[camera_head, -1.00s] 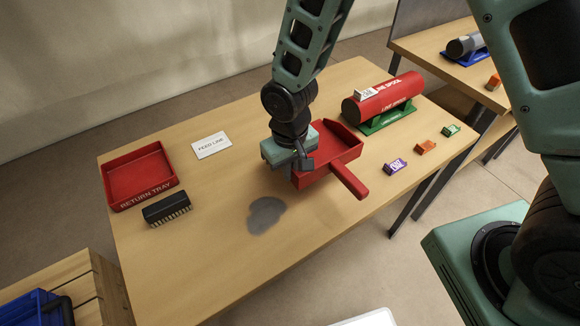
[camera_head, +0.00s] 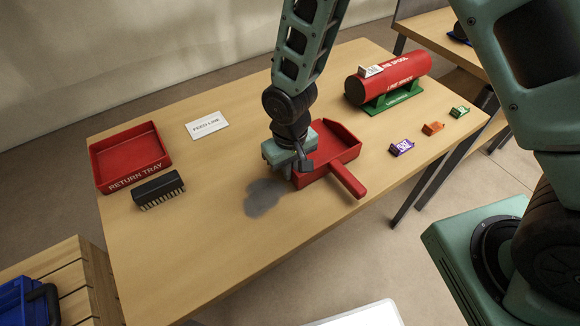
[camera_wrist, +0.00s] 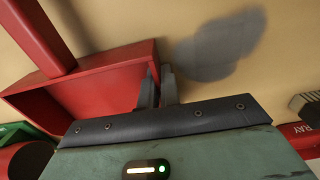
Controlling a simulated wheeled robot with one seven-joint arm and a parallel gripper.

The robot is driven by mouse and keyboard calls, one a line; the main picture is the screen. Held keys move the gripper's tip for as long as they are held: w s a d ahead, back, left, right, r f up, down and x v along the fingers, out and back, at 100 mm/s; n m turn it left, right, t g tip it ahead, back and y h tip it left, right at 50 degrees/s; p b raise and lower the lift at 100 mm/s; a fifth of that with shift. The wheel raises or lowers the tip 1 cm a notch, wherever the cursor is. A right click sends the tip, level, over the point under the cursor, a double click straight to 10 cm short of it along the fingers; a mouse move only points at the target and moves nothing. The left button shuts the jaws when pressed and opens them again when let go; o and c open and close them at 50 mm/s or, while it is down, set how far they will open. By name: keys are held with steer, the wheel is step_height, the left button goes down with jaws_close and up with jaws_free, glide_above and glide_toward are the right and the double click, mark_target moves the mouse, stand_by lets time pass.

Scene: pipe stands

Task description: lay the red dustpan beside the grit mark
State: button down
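The red dustpan (camera_head: 327,156) is at the middle of the table, its handle (camera_head: 347,180) pointing toward the front right. My gripper (camera_head: 291,166) is shut on the dustpan's left side wall; in the wrist view the fingers (camera_wrist: 158,88) pinch that wall. The grey grit mark (camera_head: 264,198) lies on the wood just left of and in front of the dustpan. It also shows in the wrist view (camera_wrist: 215,50), apart from the pan wall. The dustpan looks level and low over the tabletop; I cannot tell whether it touches.
A white feed line card (camera_head: 206,125) lies behind. A red spool (camera_head: 388,80) on a green stand and several small coloured blocks (camera_head: 401,148) are at the right. The front table is clear.

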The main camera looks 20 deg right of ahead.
steer(key=shift+f, duration=0.4)
stand_by(0.3)
steer(key=c, duration=1.5)
jaws_free()
steer(key=shift+c, duration=0.2)
step_height(320, 180, up, 18)
steer(key=b, duration=0.1)
steer(key=shift+f, duration=0.25)
steer(key=s+d+r+n, duration=0.1)
steer(key=s+n, duration=0.1)
steer(key=s, duration=0.7)
steer(key=s+d+r+n, duration=0.1)
steer(key=s+r+n, duration=0.1)
steer(key=s, duration=0.7)
steer(key=shift+d+r+y, duration=0.15)
steer(key=shift+d+y, duration=0.15)
steer(key=shift+d, duration=0.1)
